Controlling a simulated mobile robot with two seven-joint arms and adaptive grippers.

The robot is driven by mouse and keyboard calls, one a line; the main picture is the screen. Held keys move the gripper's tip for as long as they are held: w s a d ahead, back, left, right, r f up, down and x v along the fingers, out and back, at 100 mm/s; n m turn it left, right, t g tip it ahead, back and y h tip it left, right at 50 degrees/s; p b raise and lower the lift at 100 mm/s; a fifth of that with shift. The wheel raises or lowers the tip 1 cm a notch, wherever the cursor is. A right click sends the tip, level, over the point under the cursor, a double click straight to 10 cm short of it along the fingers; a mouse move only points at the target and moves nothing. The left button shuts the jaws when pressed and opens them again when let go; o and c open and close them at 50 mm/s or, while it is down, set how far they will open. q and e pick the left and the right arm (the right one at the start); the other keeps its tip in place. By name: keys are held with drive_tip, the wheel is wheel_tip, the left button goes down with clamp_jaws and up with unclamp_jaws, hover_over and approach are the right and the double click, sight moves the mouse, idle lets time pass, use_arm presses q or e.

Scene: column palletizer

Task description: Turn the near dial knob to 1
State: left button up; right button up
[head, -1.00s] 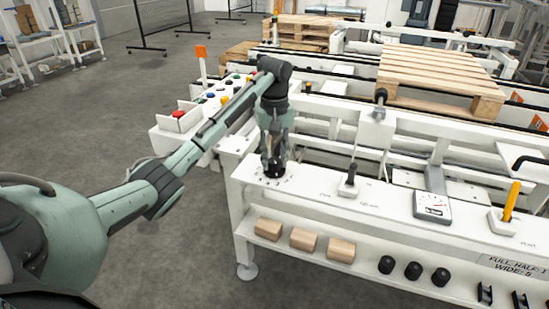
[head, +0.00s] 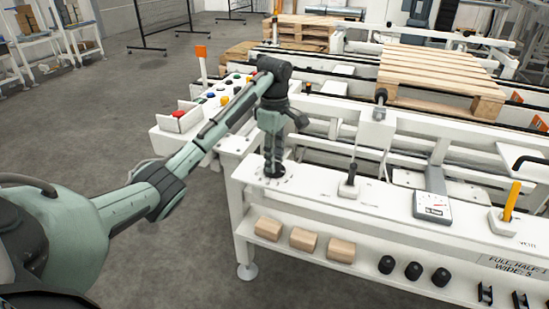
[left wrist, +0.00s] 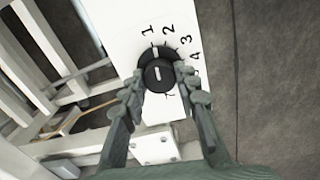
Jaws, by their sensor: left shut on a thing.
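The near dial knob (left wrist: 159,76) is black and round, with a white line on its top. My left gripper (left wrist: 158,92) is shut on the knob, one finger on each side. In the head view the left gripper (head: 274,168) points down onto the panel's left end and mostly hides the knob. My right gripper is not in view.
Wooden blocks (head: 303,239) and black knobs (head: 413,270) sit on the shelf below. A button box (head: 180,135) stands behind my left forearm.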

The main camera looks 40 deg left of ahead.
use_arm(q)
drive_tip(key=shift+r+n, duration=0.1)
drive_tip(key=shift+n, duration=0.4)
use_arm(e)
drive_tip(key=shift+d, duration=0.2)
use_arm(q)
drive_tip(key=shift+n, duration=0.3)
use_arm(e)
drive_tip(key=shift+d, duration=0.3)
use_arm(q)
drive_tip(key=o, duration=1.2)
drive_tip(key=shift+c, duration=0.2)
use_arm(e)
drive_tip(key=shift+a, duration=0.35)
use_arm(q)
wheel_tip(320, 180, up, 12)
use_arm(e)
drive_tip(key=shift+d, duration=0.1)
use_arm(q)
drive_tip(key=shift+s, duration=0.1)
